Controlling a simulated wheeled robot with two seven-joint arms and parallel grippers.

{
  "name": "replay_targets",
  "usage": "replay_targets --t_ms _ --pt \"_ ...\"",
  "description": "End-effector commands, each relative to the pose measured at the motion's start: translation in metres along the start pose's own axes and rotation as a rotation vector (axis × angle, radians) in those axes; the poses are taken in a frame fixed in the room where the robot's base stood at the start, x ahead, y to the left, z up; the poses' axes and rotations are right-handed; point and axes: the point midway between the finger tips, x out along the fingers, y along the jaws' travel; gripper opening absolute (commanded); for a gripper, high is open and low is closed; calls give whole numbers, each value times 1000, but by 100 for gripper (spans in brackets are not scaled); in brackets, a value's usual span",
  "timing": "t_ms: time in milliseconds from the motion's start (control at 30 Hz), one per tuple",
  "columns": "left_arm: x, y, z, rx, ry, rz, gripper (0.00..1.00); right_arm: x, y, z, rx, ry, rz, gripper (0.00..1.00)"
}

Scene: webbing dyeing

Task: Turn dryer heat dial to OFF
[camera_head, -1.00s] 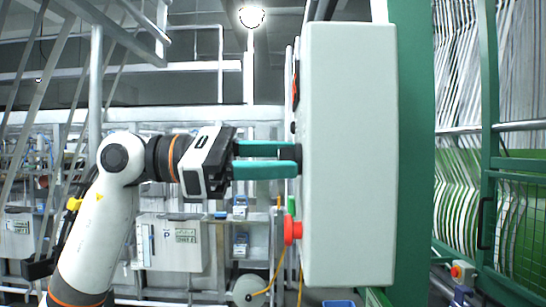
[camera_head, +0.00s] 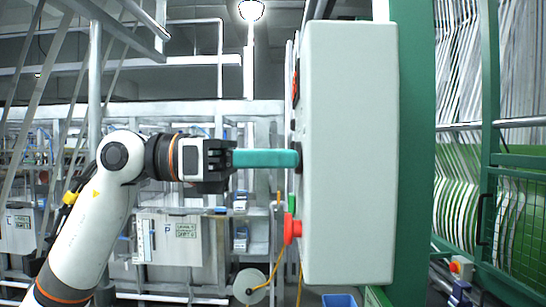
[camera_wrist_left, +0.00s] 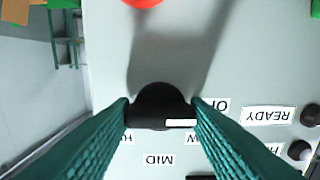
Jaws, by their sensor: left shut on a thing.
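The heat dial, a black knob (camera_wrist_left: 158,96) with a white mark on its bar, sits on the face of the grey control box (camera_head: 350,150). My left gripper (camera_head: 297,158) reaches the box from the left. In the left wrist view its teal fingers (camera_wrist_left: 160,116) are shut on the dial's bar, one at each end. The white mark lies on the right half of the bar, towards the partly hidden OFF label (camera_wrist_left: 221,104). The MID label (camera_wrist_left: 159,159) is below the dial, with other partly hidden labels beside it. My right gripper is not in view.
A red button (camera_head: 290,229) sticks out of the box face below the dial, with a green part (camera_head: 292,203) just above it. An upside-down READY label (camera_wrist_left: 268,115) is beside the dial. Green machine frames and webbing stand at the right.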

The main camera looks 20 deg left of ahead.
Motion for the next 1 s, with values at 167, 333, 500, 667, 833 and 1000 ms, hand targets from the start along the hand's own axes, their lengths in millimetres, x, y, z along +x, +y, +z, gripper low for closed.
replay_targets --t_ms 167,333,500,667,833,1000 --pt "0 0 -1 -3 3 -1 19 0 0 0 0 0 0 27" --pt "0 0 -1 -3 3 -1 53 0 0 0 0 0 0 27" --pt "0 0 -1 -2 2 0 64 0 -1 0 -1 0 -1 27" --pt "0 0 0 -1 2 0 64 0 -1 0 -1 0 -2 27" --pt "-14 -1 2 0 3 -4 64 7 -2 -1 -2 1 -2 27" --pt "-47 -1 4 -2 3 -5 64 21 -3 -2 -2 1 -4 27"
